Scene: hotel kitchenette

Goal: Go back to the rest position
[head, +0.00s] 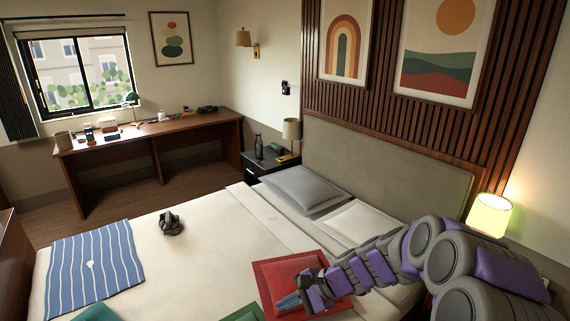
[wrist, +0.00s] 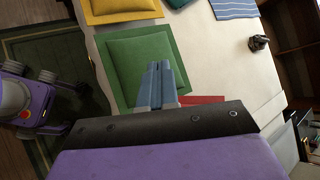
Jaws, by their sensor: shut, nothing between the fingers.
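My arm reaches in from the right of the head view, over the bed (head: 190,260). My gripper (head: 285,300) is shut and empty, above or beside the red cushion (head: 268,270); the gap between them is hard to tell. In the wrist view my gripper (wrist: 158,70) shows its two blue fingers closed together, in front of the green cushion (wrist: 130,52). The red cushion is mostly hidden behind the gripper there.
On the bed lie a striped blue cloth (head: 112,258), a small dark object (head: 171,224) and grey (head: 295,187) and white pillows. A yellow cushion (wrist: 120,8) shows in the wrist view. A lit lamp (head: 488,214) stands near my arm. The bed's middle is clear.

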